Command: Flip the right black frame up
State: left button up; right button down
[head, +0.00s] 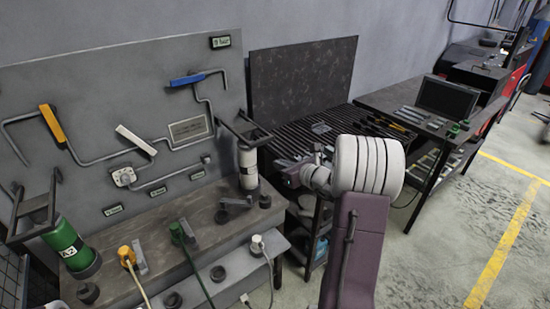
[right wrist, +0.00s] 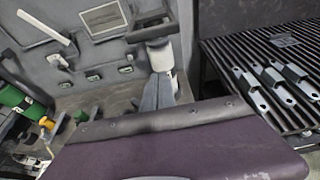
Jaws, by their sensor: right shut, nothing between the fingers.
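The right black frame (head: 244,131) is at the right end of the grey panel, by the white cylinder (head: 247,166), and sticks out at a slant above it. In the right wrist view the frame (right wrist: 150,24) shows above the white cylinder (right wrist: 160,55). My right gripper (head: 283,168) is shut and empty, to the right of the white cylinder and lower than the frame, apart from it in the head view. Its grey fingers (right wrist: 158,88) point toward the cylinder in the wrist view. My left gripper is not in view.
A slatted black table (head: 310,128) with metal brackets (right wrist: 270,85) stands right of the panel. A further table with a dark screen (head: 446,97) is beyond it.

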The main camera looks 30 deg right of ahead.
jog(key=w+r+p, duration=0.1)
jog(key=w+p, duration=0.2)
jog(key=w, duration=0.4)
jog(key=shift+w+a+r, duration=0.2)
jog(key=shift+w+a, duration=0.1)
jog(key=shift+a, duration=0.05)
jog(key=shift+w+f, duration=0.1)
jog(key=shift+w, duration=0.05)
jog(key=shift+p, duration=0.35)
